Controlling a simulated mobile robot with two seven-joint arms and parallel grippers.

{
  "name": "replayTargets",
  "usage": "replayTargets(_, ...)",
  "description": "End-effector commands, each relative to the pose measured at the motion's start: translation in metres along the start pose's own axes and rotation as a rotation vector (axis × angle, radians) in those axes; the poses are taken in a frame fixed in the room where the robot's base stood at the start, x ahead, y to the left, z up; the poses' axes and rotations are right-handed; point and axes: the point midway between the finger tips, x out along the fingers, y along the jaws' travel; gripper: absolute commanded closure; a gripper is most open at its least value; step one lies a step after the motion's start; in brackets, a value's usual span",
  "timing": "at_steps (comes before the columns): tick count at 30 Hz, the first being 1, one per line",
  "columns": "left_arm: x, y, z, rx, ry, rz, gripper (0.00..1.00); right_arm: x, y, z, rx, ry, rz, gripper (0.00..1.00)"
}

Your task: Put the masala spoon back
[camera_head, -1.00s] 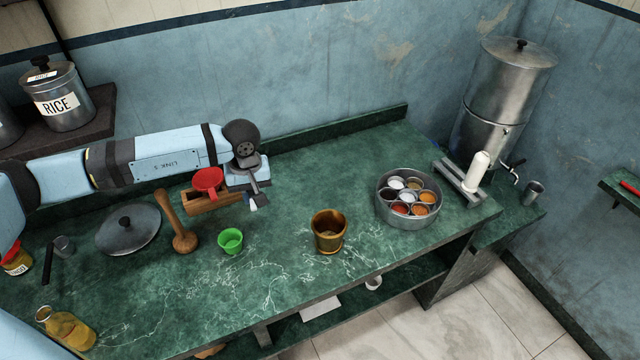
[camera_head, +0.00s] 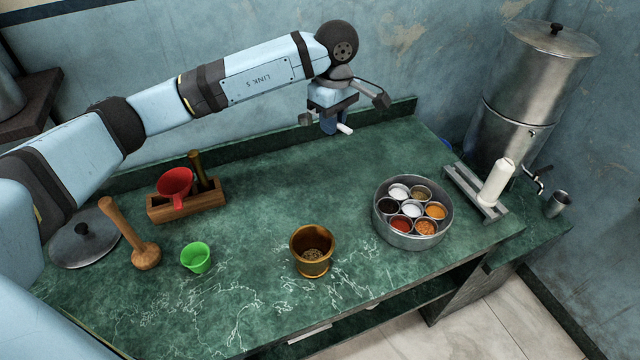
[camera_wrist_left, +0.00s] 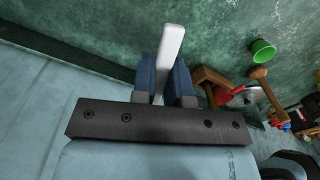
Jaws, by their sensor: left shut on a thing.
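My left gripper (camera_head: 333,122) is in the air above the back of the green counter, near the wall. It is shut on a pale, slim piece (camera_head: 345,129), which I take to be the masala spoon. In the left wrist view this masala spoon (camera_wrist_left: 170,45) sticks out straight between the two blue fingers (camera_wrist_left: 165,80); its far end is not clear. The round steel masala tin (camera_head: 412,238) stands open on the counter, to the right of and in front of the gripper, holding several small cups of coloured spices. A wooden holder (camera_head: 188,206) stands at the back left.
A red funnel-like item (camera_head: 174,182) is in the wooden holder. A wooden pestle (camera_head: 140,250), green cup (camera_head: 196,258), brass mortar (camera_head: 312,252) and steel lid (camera_head: 84,240) stand on the counter. A white cylinder on a metal stand (camera_head: 496,182) is right of the tin. The counter's back middle is clear.

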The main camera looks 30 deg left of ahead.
Motion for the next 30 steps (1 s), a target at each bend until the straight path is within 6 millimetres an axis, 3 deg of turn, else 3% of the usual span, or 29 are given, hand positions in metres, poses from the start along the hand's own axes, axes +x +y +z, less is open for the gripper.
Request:
replayTargets(1, 0.014, 0.0, 0.001, 0.001, 0.0, 0.002, 1.0, 0.008, 0.0, 0.01, 0.004, 0.001, -0.001, 0.57)
replayTargets(8, 0.033, 0.0, 0.001, 0.002, 0.0, -0.002, 1.0, 0.002, -0.005, 0.024, 0.018, -0.024, -0.006, 0.57)
replayTargets(24, 0.163, 0.003, 0.001, 0.002, -0.001, -0.001, 1.0, 0.0, -0.005, 0.019, 0.011, -0.018, -0.006, 0.57)
replayTargets(30, 0.179, 0.004, 0.001, 0.002, 0.0, 0.001, 1.0, 0.0, -0.005, 0.02, 0.009, -0.02, -0.006, 0.57)
